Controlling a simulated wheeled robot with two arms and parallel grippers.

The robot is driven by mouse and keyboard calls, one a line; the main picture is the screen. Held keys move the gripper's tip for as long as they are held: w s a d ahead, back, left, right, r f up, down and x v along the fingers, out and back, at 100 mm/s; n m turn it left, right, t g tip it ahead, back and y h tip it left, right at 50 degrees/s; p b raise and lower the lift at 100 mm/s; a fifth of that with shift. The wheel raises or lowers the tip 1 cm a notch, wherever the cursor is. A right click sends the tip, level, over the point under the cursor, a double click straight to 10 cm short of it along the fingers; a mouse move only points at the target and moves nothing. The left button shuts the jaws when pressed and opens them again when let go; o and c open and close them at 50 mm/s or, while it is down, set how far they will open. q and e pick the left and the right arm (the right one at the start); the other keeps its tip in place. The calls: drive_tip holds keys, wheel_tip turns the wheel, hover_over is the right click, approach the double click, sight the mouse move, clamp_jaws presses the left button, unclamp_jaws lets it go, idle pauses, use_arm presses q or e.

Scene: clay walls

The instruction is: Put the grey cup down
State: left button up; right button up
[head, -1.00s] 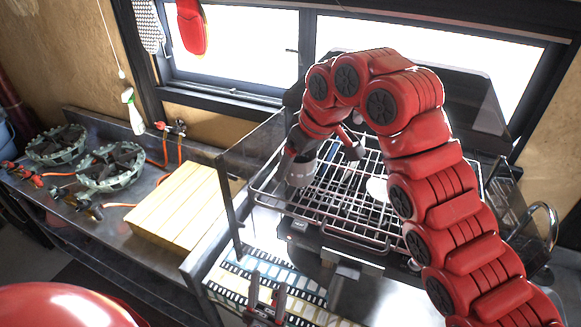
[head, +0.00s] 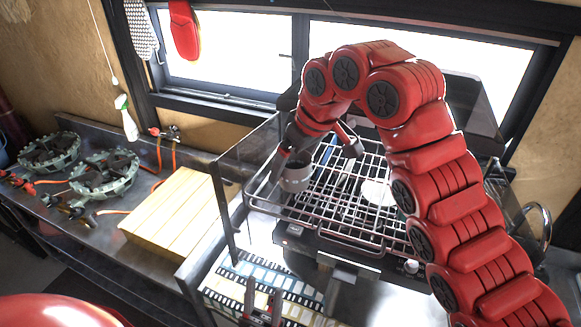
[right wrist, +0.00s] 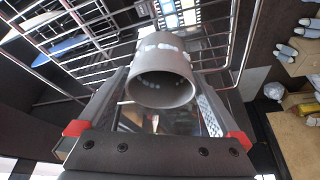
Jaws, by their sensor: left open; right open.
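The grey cup (head: 297,177) is at the left end of the wire dish rack (head: 330,214), with its opening upward in the head view. I cannot tell for certain whether its base touches the wires. My right gripper (head: 318,158) is open at the cup. In the right wrist view the cup (right wrist: 162,78) is between the spread fingers, with its open mouth facing the camera. My left gripper (head: 262,305) is open and empty, low in the head view, in front of the rack over a patterned mat.
A white dish (head: 377,192) and a blue item stand in the rack. A glass panel (head: 250,180) rises left of it. A wooden block (head: 175,210) and gas burners (head: 105,172) are on the left counter.

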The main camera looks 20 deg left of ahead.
sight(305, 174)
drive_tip(key=shift+v, duration=0.8)
drive_tip(key=p+v, duration=0.7)
drive_tip(key=shift+r, duration=0.35)
drive_tip(key=shift+s+d+r+p, duration=0.15)
drive_tip(key=shift+r+p, duration=0.15)
drive_tip(key=shift+d+r+p, duration=0.1)
drive_tip(key=shift+r+p, duration=0.1)
drive_tip(key=shift+p, duration=0.1)
